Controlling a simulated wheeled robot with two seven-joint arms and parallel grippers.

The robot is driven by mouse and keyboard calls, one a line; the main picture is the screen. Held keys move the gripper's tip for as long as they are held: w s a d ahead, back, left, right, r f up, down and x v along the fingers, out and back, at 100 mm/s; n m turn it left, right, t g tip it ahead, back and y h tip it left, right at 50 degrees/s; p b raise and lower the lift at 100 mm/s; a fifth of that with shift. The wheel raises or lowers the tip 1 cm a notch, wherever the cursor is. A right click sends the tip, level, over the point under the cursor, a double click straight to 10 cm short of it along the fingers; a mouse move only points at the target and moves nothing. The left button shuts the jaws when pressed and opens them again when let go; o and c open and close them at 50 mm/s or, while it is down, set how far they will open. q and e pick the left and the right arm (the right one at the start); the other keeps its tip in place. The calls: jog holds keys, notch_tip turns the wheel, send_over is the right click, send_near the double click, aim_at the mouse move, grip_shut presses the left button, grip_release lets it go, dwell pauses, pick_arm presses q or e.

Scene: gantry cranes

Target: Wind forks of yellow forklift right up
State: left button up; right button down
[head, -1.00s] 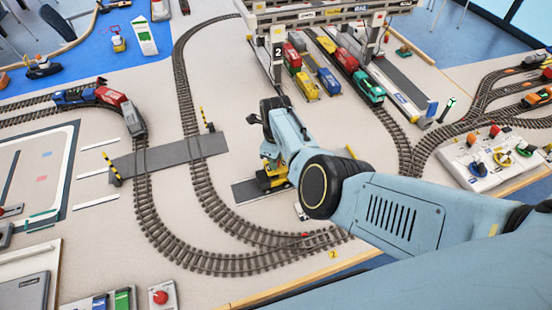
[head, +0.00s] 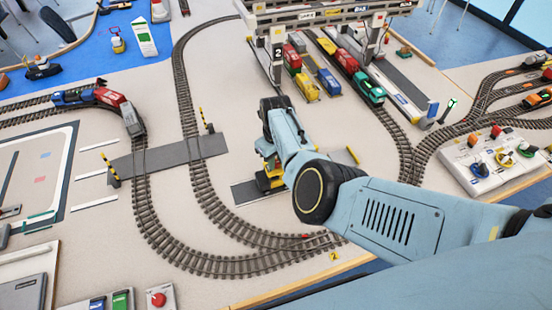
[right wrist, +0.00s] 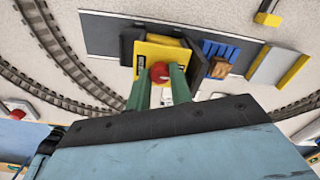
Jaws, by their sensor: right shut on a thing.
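The yellow forklift (head: 270,181) stands on a dark grey strip (head: 243,194) near the middle of the table, partly hidden by my right arm in the head view. In the right wrist view the forklift's yellow body (right wrist: 163,50) is seen close up, with a red knob (right wrist: 160,72) facing me. The green fingers of my right gripper (right wrist: 159,78) are shut on this red knob, one on each side. A blue slatted piece (right wrist: 222,46) with a brown box (right wrist: 219,68) lies just right of the forklift. My left gripper is not in view.
Curved track (head: 215,200) runs left of and in front of the forklift. A gantry crane (head: 277,55) stands behind, over several wagons. A white control box (head: 492,160) with knobs stands at right. A grey and yellow block (right wrist: 277,66) lies right of the forklift.

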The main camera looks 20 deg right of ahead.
jog(key=c, duration=1.2)
grip_release()
jog(key=shift+c, duration=0.2)
jog(key=shift+r, duration=0.1)
notch_tip(320, 180, up, 13)
jog(key=p, duration=0.9)
